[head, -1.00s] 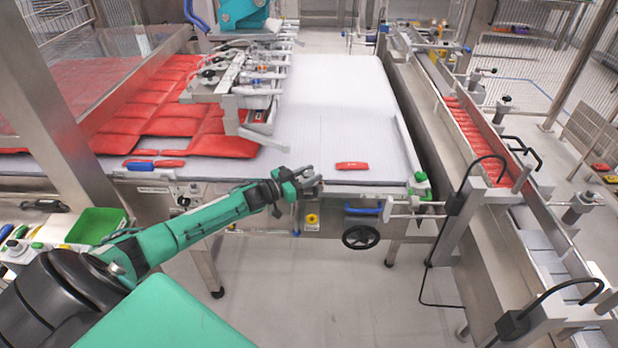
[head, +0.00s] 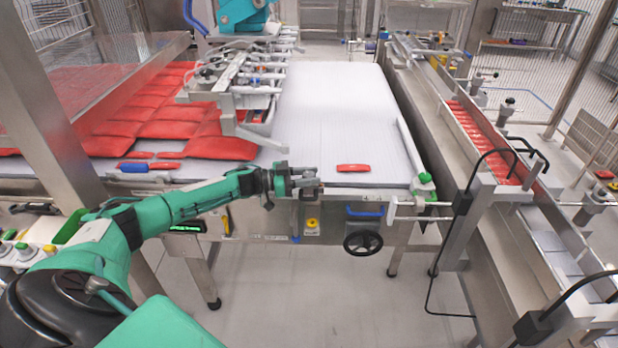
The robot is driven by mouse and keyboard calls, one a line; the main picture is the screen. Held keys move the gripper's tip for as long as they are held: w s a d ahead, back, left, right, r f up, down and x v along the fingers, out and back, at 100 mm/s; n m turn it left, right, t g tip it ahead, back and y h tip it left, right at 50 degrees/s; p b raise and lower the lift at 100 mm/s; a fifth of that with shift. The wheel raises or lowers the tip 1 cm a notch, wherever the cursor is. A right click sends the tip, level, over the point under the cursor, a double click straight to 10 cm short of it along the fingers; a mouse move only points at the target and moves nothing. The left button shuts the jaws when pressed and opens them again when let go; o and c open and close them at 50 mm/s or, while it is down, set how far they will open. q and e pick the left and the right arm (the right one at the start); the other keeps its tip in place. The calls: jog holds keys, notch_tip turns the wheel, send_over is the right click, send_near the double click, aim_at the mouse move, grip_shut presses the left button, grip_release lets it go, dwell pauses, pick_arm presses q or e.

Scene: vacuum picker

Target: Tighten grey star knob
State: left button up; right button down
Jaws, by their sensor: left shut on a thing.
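My left arm reaches in from the left. My left gripper (head: 314,183) is at the front edge of the white conveyor table (head: 328,115), above a yellow knob (head: 312,224). Its jaws are shut on a small grey thing at that edge, which I take to be the grey star knob. The jaws and wrist hide most of it, so its star shape does not show. My right gripper is not in view.
A single red pouch (head: 353,168) lies on the belt right of the gripper. A black handwheel (head: 362,243) and a blue handle (head: 364,212) sit below the edge. A side conveyor (head: 480,150) runs along the right. The floor below is clear.

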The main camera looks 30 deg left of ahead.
pick_arm(q)
jog(key=o, duration=1)
jog(key=shift+c, duration=0.2)
